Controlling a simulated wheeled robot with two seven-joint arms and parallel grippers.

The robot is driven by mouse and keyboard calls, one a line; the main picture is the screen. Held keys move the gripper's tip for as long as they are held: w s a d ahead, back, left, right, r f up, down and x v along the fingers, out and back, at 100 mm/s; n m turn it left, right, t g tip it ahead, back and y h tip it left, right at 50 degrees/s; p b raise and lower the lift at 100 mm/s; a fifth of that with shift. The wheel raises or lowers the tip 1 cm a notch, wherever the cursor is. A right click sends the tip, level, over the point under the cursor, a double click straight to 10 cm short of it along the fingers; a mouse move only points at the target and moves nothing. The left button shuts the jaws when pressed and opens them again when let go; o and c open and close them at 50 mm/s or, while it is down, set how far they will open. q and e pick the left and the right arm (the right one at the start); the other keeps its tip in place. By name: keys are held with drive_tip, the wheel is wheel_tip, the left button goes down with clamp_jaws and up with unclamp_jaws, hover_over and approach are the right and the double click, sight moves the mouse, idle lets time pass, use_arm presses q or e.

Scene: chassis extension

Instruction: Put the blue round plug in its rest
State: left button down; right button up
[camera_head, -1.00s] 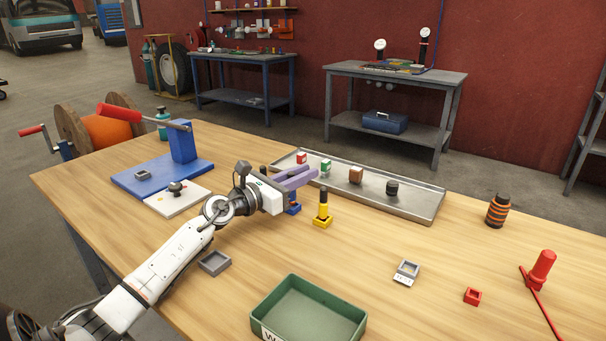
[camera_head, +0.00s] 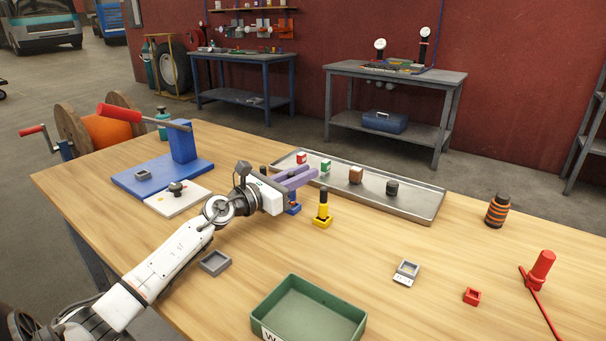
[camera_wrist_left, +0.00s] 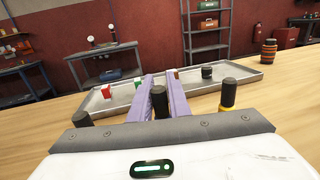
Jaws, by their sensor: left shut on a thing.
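My left gripper (camera_head: 296,178) has purple fingers and is low over the middle of the table, near the tray's front edge. In the left wrist view its fingers (camera_wrist_left: 164,96) are shut on the black upper part of the blue round plug (camera_wrist_left: 159,101). The blue rest (camera_head: 294,209) shows just under the fingers in the head view. The plug's lower part is hidden by the fingers, so I cannot tell how deep it sits in the rest. My right gripper is not in view.
A yellow plug with a black top (camera_head: 322,205) stands close to the right of the gripper. Another dark-topped piece (camera_wrist_left: 81,118) is close on the left. A metal tray (camera_head: 425,205) lies behind, a green bin (camera_head: 345,318) in front.

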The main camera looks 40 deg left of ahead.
use_arm(q)
drive_tip(key=shift+f+b, duration=0.45)
drive_tip(key=shift+f, duration=0.05)
drive_tip(key=c, duration=1.6)
unclamp_jaws()
drive_tip(key=s, duration=0.9)
drive_tip(key=shift+s+a+b, duration=0.15)
drive_tip(key=shift+a+b, duration=0.15)
drive_tip(key=shift+a, duration=0.1)
drive_tip(key=shift+s, duration=0.5)
